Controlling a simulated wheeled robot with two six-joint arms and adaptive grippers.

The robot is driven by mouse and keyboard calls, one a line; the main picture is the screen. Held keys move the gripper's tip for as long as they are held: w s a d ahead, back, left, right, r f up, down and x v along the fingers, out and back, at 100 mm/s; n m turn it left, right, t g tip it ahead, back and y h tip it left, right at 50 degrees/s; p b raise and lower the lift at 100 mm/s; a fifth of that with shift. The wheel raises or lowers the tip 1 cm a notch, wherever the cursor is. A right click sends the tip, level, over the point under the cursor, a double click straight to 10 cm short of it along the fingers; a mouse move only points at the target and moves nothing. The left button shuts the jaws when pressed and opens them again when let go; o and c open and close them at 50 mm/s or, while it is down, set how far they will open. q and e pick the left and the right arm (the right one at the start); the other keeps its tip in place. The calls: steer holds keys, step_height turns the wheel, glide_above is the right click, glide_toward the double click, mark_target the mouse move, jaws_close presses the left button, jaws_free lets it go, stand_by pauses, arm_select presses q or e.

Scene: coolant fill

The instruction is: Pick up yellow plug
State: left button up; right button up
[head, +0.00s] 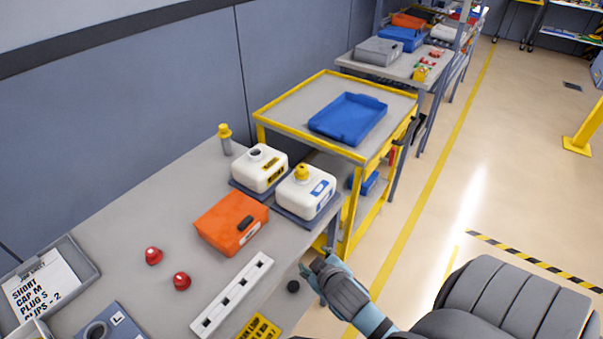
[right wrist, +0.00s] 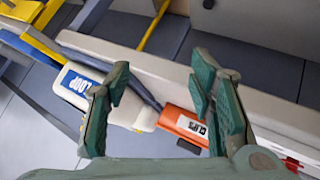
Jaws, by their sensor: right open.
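A yellow-topped plug with a grey lower part (head: 225,138) stands upright at the table's back edge, near the wall. A second yellow cap (head: 301,172) sits on the right white container (head: 307,192). The left white container (head: 260,168) shows an open dark neck. I cannot tell which yellow piece is meant. My right gripper (head: 318,268) is open and empty near the table's right edge, apart from both yellow pieces. In the right wrist view its fingers (right wrist: 160,85) are spread, with a white container (right wrist: 125,105) beyond them. My left gripper is out of view.
An orange box (head: 228,222), two red caps (head: 153,256) and a white slotted strip (head: 232,294) lie on the grey table. A yellow-framed cart (head: 285,101) with a blue tray (head: 348,118) stands behind.

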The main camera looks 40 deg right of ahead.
steer(key=w+d+r+n+t+h, duration=0.15)
steer(key=w+r+t, duration=0.35)
steer(key=r, duration=0.5)
steer(key=w+r+n+t, duration=0.35)
steer(key=w+r, duration=0.25)
steer(key=r, duration=0.4)
steer(key=w+a+r+n+t+y, duration=0.1)
steer(key=w+a+r+n+y, duration=0.1)
steer(key=a+r+n+y, duration=0.6)
steer(key=w+a+r+n+t+y, duration=0.15)
steer(key=a+r+n+y, duration=0.25)
steer(key=r+n+y, duration=0.8)
steer(key=n+g+h+b, duration=0.1)
steer(key=n+g+h, duration=0.8)
steer(key=g+h, duration=0.65)
glide_toward(303, 168)
steer(key=shift+y, duration=0.4)
steer(key=x, duration=0.9)
steer(key=shift+w+d, duration=0.1)
steer(key=shift+d, duration=0.2)
steer(key=c, duration=0.9)
